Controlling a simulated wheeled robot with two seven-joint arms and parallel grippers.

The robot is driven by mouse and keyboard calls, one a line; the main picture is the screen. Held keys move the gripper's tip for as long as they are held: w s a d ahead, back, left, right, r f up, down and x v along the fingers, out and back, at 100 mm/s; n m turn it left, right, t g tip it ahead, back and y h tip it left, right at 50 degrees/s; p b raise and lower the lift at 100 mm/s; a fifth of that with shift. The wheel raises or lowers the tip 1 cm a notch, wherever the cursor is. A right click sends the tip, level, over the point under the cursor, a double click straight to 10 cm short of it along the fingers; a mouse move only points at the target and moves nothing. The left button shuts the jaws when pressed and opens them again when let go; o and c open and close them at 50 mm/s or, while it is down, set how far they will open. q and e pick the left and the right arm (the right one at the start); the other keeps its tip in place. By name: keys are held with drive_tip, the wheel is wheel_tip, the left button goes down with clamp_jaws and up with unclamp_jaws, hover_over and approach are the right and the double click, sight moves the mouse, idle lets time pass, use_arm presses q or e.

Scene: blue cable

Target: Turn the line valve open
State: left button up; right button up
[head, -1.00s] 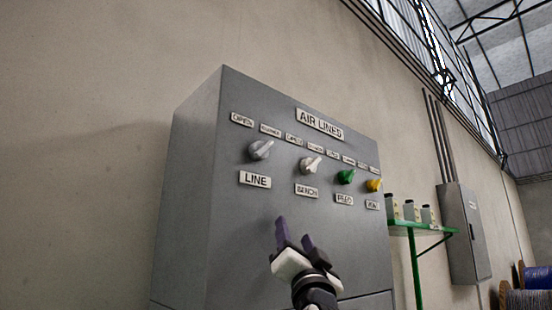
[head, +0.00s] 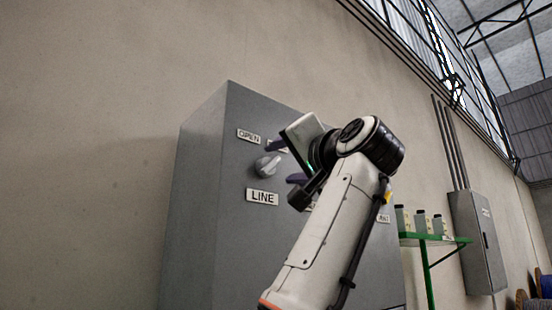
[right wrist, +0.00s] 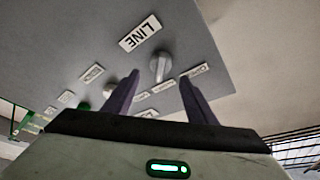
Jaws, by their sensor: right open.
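The line valve is a light grey knob (head: 267,166) on the grey air-lines cabinet (head: 205,200), above the LINE label (head: 262,197). Its handle leans to the upper right, away from the OPEN label (head: 248,136). My right gripper (head: 279,163) is open and empty, just right of the knob in the head view. In the right wrist view the knob (right wrist: 160,66) shows beyond and between the two purple fingertips (right wrist: 160,79), and I see no contact. My right arm hides the other valves in the head view. My left gripper is not in view.
A green shelf (head: 435,240) with small boxes and a grey wall box (head: 478,240) stand to the right. The cabinet's left side is clear.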

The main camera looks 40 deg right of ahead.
sight(274, 165)
drive_tip(key=p+x, duration=0.1)
drive_tip(key=x, duration=0.3)
drive_tip(key=shift+w+r+p, duration=0.2)
drive_tip(key=shift+p, duration=0.1)
drive_tip(key=shift+w+d, duration=0.2)
drive_tip(key=shift+w, duration=0.45)
drive_tip(key=c, duration=1)
